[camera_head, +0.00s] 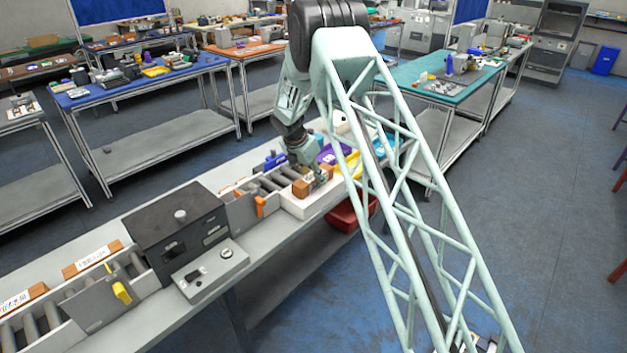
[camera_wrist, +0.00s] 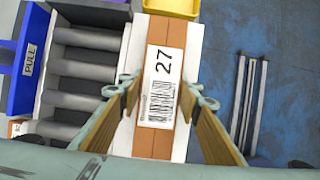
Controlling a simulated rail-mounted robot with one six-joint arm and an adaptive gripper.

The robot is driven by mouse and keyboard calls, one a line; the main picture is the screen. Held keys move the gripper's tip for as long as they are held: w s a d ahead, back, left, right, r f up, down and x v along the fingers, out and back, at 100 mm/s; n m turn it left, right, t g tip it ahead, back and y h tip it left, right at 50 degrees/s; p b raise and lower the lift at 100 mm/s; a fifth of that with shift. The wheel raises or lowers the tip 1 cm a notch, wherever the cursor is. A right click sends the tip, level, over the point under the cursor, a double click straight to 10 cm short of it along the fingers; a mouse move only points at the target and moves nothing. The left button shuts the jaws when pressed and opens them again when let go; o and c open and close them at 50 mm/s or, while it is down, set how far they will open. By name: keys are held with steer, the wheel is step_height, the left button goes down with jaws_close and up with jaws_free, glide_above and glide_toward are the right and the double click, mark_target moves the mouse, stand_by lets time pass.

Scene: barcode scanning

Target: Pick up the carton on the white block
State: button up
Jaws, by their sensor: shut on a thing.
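The carton (camera_wrist: 163,78) is brown with a white label bearing the number 27 and a barcode. It sits on the white block (camera_wrist: 138,48), which shows around it in the wrist view. In the head view the carton (camera_head: 301,188) is small, on the white block (camera_head: 297,208) at the end of the rollers. My gripper (camera_wrist: 165,100) is over the carton with a finger on each side, shut on it. In the head view my gripper (camera_head: 314,180) reaches down to the block. I cannot tell whether the carton has any gap beneath it.
Rollers (camera_wrist: 82,75) and a blue bin marked PULL (camera_wrist: 30,58) lie left of the block in the wrist view. A yellow tray (camera_wrist: 172,6) is beyond it. A dark scanner box (camera_head: 178,232) and labelled cartons (camera_head: 92,259) stand farther left along the line. A red bin (camera_head: 350,213) is below.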

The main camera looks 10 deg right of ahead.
steer(key=shift+r, duration=0.25)
steer(key=shift+r, duration=1.4)
steer(key=shift+s+r, duration=0.1)
steer(key=shift+r, duration=0.1)
steer(key=s+a, duration=0.2)
steer(key=s, duration=0.5)
steer(key=s+a+r, duration=0.1)
steer(key=s+a, duration=0.1)
steer(key=s, duration=0.6)
steer(key=shift+a+r+b, duration=0.2)
steer(key=shift+a+b, duration=0.05)
steer(key=shift+b, duration=0.2)
steer(key=shift+s+f, duration=0.1)
